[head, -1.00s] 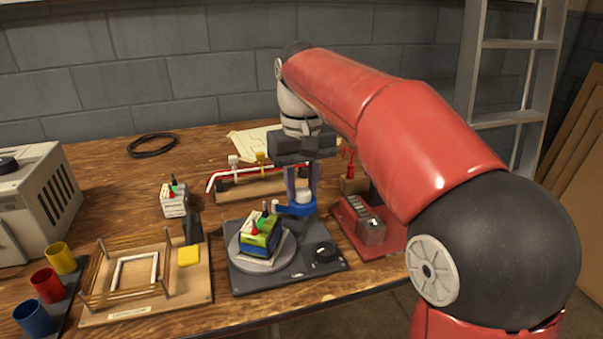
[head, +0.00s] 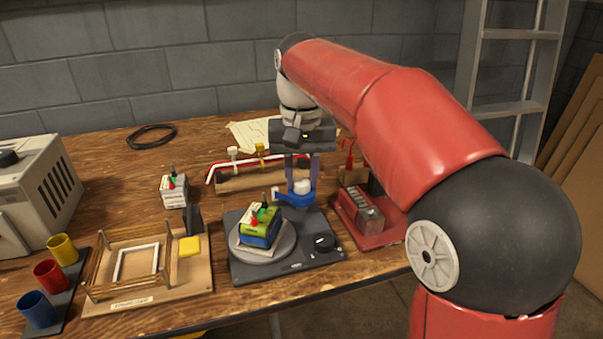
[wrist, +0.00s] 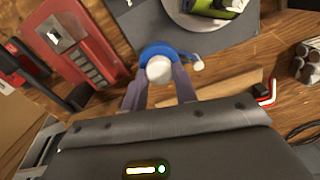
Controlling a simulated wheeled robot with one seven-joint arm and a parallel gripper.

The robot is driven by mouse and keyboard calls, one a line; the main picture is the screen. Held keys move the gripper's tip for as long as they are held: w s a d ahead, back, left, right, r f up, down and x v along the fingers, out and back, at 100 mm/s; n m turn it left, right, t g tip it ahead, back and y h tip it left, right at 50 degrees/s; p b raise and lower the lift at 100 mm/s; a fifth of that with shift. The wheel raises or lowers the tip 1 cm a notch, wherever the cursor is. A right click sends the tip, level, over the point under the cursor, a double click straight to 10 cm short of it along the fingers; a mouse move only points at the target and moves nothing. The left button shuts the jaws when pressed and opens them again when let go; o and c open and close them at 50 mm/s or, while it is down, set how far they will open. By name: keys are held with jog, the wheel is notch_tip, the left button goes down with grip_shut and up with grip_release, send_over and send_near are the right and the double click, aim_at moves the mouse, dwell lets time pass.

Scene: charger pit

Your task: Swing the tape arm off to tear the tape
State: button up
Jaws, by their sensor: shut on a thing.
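The blue tape arm (head: 297,199) stands at the back right of the dark turntable base (head: 328,264). My gripper (head: 301,183) points down and is shut on the tape arm's white knob (wrist: 158,70). A green and blue battery pack (head: 259,229) sits on the round grey turntable plate (head: 285,250). The tip is near the pack, but I cannot tell whether tape joins them.
A red device (head: 372,232) stands close to the right of the base. A wooden rack with a red bent rod (head: 262,180) lies behind. At left are a wooden frame board (head: 190,279), a small white battery (head: 173,192) and coloured cups (head: 49,274).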

aim_at(302, 181)
jog(key=o, duration=1)
jog(key=shift+c, duration=0.2)
notch_tip(302, 181, up, 8)
jog(key=shift+f, duration=0.1)
